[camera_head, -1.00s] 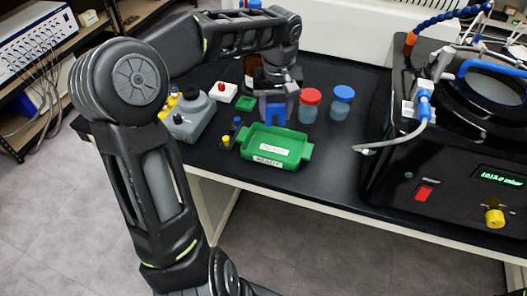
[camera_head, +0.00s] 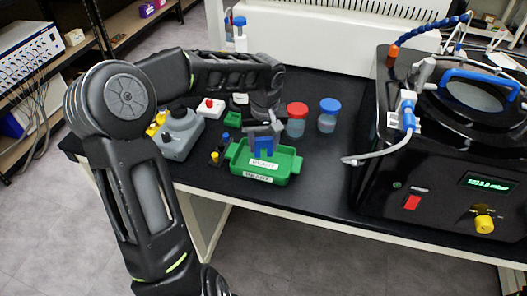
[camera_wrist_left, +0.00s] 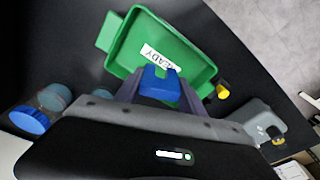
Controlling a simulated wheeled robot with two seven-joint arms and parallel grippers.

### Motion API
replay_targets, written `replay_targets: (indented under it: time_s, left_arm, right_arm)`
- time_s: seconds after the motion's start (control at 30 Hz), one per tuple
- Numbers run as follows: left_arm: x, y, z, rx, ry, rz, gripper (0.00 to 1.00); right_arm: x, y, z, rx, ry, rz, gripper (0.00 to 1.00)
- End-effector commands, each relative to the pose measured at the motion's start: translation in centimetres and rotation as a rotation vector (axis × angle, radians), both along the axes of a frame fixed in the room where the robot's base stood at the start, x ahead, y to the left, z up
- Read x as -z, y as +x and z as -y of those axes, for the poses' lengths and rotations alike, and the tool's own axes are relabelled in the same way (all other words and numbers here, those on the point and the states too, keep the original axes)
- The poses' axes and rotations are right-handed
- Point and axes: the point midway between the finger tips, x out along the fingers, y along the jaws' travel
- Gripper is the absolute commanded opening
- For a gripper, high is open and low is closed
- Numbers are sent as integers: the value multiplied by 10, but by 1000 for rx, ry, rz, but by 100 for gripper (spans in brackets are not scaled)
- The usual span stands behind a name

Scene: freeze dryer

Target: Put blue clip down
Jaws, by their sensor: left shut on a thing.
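The blue clip (camera_head: 264,146) is held between the fingers of my left gripper (camera_head: 263,138). In the left wrist view the clip (camera_wrist_left: 159,83) sits between both fingertips of that gripper (camera_wrist_left: 160,90). It appears over the back part of the green tray (camera_head: 288,176), which carries labels, one reading READY. In the left wrist view the tray (camera_wrist_left: 207,62) lies beyond the clip. I cannot tell whether the clip touches the tray floor. My right gripper is not in view.
A red-capped jar (camera_head: 297,122) and a blue-capped jar (camera_head: 328,117) stand behind the tray. A grey device (camera_head: 180,135) and small yellow and blue items (camera_head: 219,151) are to its left. The black freeze dryer (camera_head: 440,190) with its hose fills the right side.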

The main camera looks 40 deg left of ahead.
Motion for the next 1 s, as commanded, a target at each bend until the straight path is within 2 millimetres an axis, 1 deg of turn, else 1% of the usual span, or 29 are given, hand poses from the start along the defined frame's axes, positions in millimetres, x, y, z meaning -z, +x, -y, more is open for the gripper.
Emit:
replay_targets:
  time_s: [0.2,0.27,0.53,0.67,0.7,0.93,0.97,1.0]
  left_arm:
    - [29,-1,1,0,-3,-4,9]
    - [34,-1,0,1,-2,-2,9]
    - [36,0,0,0,-1,0,9]
    - [40,0,1,1,-1,1,9]
    - [40,0,1,1,-1,1,47]
    - [38,0,0,1,-1,0,66]
    - [38,0,0,1,-1,0,68]
    - [39,0,0,1,-1,0,68]
  right_arm:
    - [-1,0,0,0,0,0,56]
    - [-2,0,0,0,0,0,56]
    - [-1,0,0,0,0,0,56]
    - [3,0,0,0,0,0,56]
    - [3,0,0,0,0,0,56]
    - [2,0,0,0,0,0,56]
    - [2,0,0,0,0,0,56]
    - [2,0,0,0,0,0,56]
